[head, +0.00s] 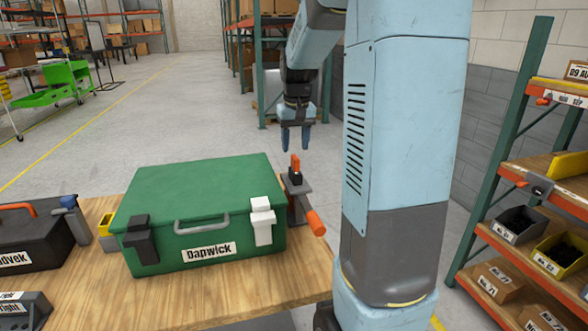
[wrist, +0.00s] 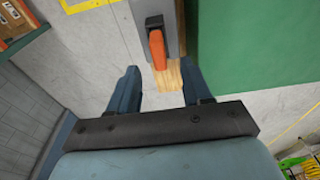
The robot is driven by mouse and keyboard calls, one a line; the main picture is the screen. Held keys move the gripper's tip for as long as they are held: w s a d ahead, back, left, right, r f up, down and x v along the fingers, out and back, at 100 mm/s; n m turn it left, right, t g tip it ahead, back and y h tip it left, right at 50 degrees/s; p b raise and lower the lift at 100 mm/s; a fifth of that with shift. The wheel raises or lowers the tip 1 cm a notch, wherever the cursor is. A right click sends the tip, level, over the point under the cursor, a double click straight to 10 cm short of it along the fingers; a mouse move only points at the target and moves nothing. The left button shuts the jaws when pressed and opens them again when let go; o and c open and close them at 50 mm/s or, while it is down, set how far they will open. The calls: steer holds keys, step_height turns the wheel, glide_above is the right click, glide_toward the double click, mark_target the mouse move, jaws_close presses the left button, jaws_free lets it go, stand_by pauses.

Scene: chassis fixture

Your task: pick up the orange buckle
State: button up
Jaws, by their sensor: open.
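The orange buckle (head: 295,163) looks like a small upright orange piece on a dark base. It sits on a grey fixture (head: 299,187) at the right end of the green case. In the wrist view the orange piece (wrist: 158,49) shows between the finger lines, just beyond the tips. My gripper (head: 295,146) is open and empty, pointing down above the buckle. In the wrist view both fingers of my gripper (wrist: 159,70) are spread apart, with the buckle appearing roughly centred. No contact is visible.
The green case (head: 200,190), with a black latch (head: 139,240) and a white latch (head: 262,222), stands close beside the fixture. An orange handle (head: 316,223) sticks out at the fixture's front. A dark case (head: 35,240) lies at left on the wooden table (head: 190,300).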

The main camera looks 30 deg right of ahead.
mark_target(295, 157)
steer(key=shift+w+d+f, duration=0.1)
steer(key=shift+w+f, duration=0.05)
steer(key=shift+f, duration=1.25)
steer(key=shift+w+f, duration=0.15)
steer(key=shift+f, duration=1.25)
jaws_close()
